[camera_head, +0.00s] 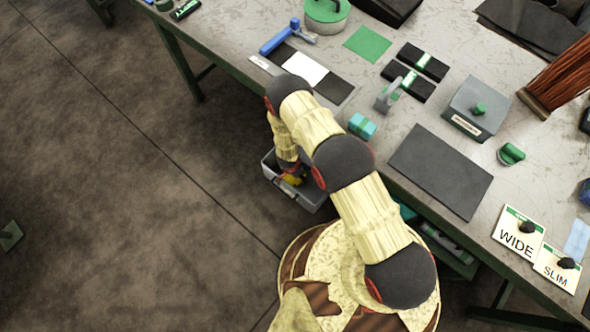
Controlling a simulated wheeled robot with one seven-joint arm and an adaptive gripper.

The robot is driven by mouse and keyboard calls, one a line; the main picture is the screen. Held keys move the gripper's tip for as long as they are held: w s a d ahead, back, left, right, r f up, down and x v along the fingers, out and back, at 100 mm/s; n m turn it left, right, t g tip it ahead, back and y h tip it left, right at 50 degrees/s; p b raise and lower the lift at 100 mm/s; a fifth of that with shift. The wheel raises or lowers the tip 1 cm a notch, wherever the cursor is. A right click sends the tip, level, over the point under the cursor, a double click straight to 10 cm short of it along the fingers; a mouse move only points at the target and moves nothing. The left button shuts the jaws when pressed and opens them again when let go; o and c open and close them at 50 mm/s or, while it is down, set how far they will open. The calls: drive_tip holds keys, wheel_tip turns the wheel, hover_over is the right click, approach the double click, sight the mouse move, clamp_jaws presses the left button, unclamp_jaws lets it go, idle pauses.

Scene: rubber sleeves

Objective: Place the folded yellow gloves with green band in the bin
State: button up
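A grey bin (312,197) sits below the table's near edge, partly hidden by my arm. Something small and yellow (293,180), perhaps the folded gloves, shows at the end of my arm, inside the outline of the bin. It is too small to tell whether it is held or resting in the bin, and I cannot make out its green band. My gripper (290,171) is over the bin, mostly hidden by my own arm, and its fingers cannot be made out.
The worktable (440,110) runs diagonally along the right. It holds a black mat (440,170), a grey box (477,108), a green square (367,44), a teal block (362,126) and WIDE and SLIM cards (518,234). Open floor (120,180) lies to the left.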

drive_tip(key=shift+r, duration=0.15)
wheel_tip(320, 180, up, 12)
drive_tip(key=s+a+p, duration=0.1)
drive_tip(key=p, duration=0.3)
drive_tip(key=shift+s, duration=0.2)
idle(0.5)
